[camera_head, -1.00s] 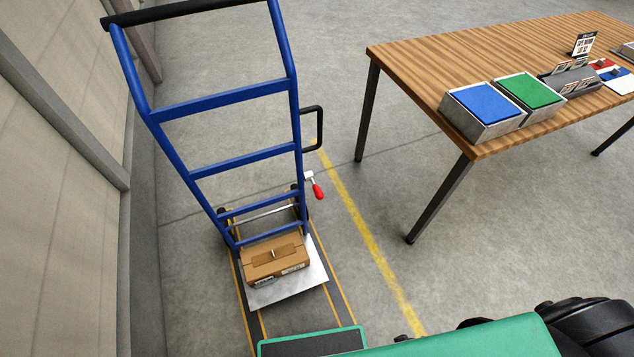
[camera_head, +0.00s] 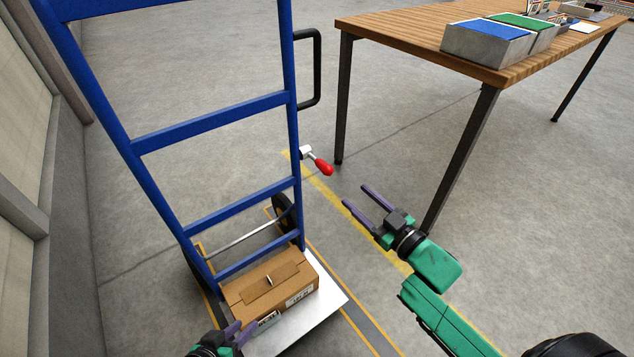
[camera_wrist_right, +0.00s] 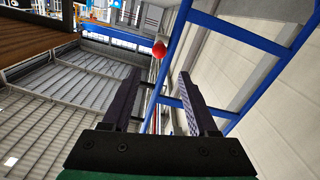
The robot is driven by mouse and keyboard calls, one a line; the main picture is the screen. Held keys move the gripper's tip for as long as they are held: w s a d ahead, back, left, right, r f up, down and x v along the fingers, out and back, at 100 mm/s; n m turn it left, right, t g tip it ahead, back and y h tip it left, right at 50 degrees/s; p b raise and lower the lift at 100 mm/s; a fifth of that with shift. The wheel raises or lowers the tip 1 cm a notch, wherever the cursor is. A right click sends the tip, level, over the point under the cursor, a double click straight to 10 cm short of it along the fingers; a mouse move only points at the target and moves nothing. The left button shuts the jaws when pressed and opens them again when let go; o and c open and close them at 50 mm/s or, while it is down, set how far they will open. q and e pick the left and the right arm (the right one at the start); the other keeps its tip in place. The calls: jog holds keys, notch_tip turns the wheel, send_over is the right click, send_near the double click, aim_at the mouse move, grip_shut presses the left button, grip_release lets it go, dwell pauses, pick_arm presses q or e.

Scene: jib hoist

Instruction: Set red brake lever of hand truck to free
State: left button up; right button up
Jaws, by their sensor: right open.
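The blue hand truck (camera_head: 215,117) stands upright at the left in the head view. Its brake lever with a red grip (camera_head: 323,167) sticks out to the right from the right rail and slants down. In the right wrist view the red grip (camera_wrist_right: 159,50) shows beyond the fingers, between their tips. My right gripper (camera_head: 366,199) is open and empty, below and right of the lever, apart from it. My left gripper (camera_head: 238,333) is at the bottom edge, in front of the cardboard box; its jaw opening is unclear.
A cardboard box (camera_head: 271,284) sits on the truck's silver toe plate (camera_head: 325,303). A wooden table (camera_head: 400,38) with blue- and green-topped bins stands at the right, its leg (camera_head: 462,155) behind my right gripper. A black handle (camera_head: 315,68) juts from the truck's rail above the lever.

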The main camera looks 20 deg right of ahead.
aim_at(326, 169)
jog(key=b+x, duration=0.2)
jog(key=x, duration=0.6)
jog(key=shift+w, duration=0.15)
jog(key=b+x, duration=0.1)
jog(key=x, duration=0.3)
jog(key=shift+w+b, duration=0.25)
jog(key=shift+b, duration=0.05)
jog(key=shift+w+a, duration=0.2)
jog(key=shift+w, duration=0.05)
pick_arm(q)
jog(key=d+f+t+h, duration=0.1)
jog(key=d, duration=0.1)
jog(key=d+f+t, duration=0.2)
jog(key=shift+n+t+h, duration=0.3)
jog(key=shift+n+h, duration=0.1)
pick_arm(e)
grip_shut()
